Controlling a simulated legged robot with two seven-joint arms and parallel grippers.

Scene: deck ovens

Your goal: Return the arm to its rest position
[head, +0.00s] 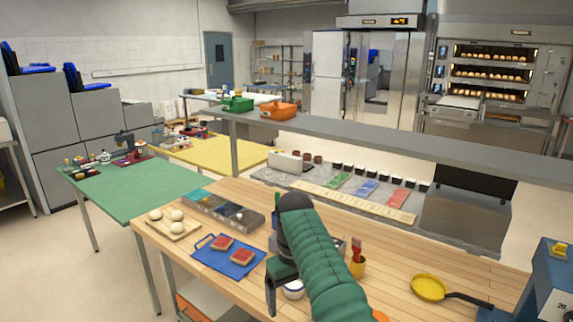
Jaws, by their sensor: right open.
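My right arm, in a green sleeve, comes in from the bottom of the head view and reaches over the wooden table (440,272). Its dark gripper (283,290) points down above the table, open, with no object visible between its fingers. It is to the right of a blue tray (237,270) that holds two reddish blocks (222,242). A white round item (294,289) shows partly behind the gripper and sleeve. My left gripper is not in the view.
A board with dough balls (173,228) and a grey divided bin (222,212) are at the left. A cup with a brush (357,265) stands right of my arm. A yellow pan (429,287) and a blue machine (553,280) are at the right. A grey shelf (400,146) crosses behind.

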